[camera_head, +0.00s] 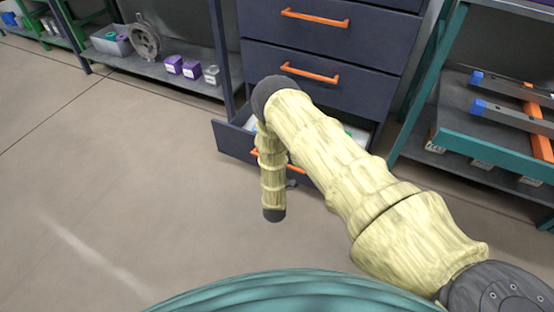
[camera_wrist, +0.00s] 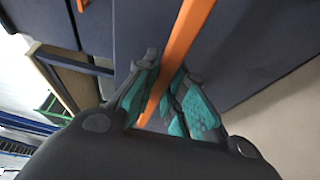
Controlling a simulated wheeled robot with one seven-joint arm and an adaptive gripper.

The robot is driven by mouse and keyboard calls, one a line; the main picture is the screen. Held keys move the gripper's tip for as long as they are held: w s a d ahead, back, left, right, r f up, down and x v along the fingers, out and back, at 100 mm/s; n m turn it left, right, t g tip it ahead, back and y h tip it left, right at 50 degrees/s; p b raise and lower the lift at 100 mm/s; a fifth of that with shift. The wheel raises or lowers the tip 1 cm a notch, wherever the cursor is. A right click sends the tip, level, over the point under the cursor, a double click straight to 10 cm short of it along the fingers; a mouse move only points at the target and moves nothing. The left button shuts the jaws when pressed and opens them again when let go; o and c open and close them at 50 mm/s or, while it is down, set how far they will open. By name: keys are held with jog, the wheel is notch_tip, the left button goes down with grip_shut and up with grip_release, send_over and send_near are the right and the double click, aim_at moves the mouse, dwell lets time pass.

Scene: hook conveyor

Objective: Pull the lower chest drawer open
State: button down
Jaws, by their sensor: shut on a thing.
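The dark blue chest (camera_head: 325,75) stands at the top centre of the head view, with orange bar handles on its drawers. Its lower drawer (camera_head: 232,141) sticks out from the chest, and some of its inside shows. The lower drawer's orange handle (camera_head: 262,153) is mostly hidden behind my arm. In the wrist view my gripper (camera_wrist: 160,92) is shut on this orange handle (camera_wrist: 186,35), with teal-padded fingers on both sides of the bar. In the head view the gripper is mostly hidden behind the arm.
A grey shelf (camera_head: 165,75) with bins and purple boxes stands left of the chest. A teal rack (camera_head: 490,135) with blue-ended bars stands close on the right. The floor (camera_head: 130,190) in front and to the left is clear.

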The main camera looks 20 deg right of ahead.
jog(key=shift+a, duration=0.2)
jog(key=c, duration=1.5)
grip_release()
jog(key=shift+w, duration=0.15)
jog(key=shift+s, duration=0.2)
jog(key=v, duration=1.1)
jog(key=shift+s+a+f, duration=0.1)
jog(key=shift+s+a, duration=0.05)
jog(key=shift+s, duration=0.2)
